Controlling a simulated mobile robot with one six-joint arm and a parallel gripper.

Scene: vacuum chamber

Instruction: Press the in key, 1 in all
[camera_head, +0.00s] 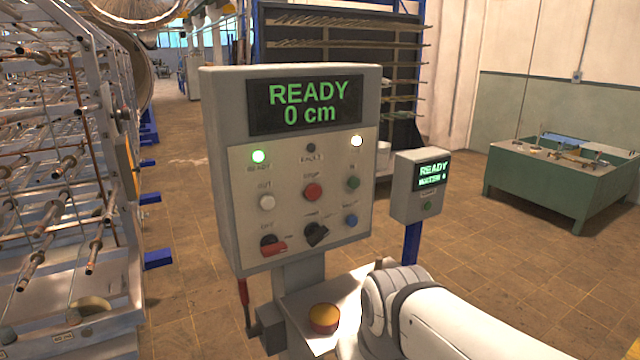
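The grey control box (222,170) stands upright on a post at the middle. Its display (305,104) reads READY, 0 cm in green. The green key (353,183) sits at the right of the upper key row, under a short label that looks like IN. A red key (312,191), its label seemingly STOP, and a white key (267,202), seemingly OUT, are left of it. A blue key (351,221) is below the green key. My white arm shows at the bottom right, apart from these keys in the picture. My gripper is not in view.
A red-handled switch (272,246) and a black knob (316,235) sit low on the panel. A yellow-topped button (324,318) is below. A smaller box (405,189) stands right, a metal rack (65,190) left, a green table (540,190) far right.

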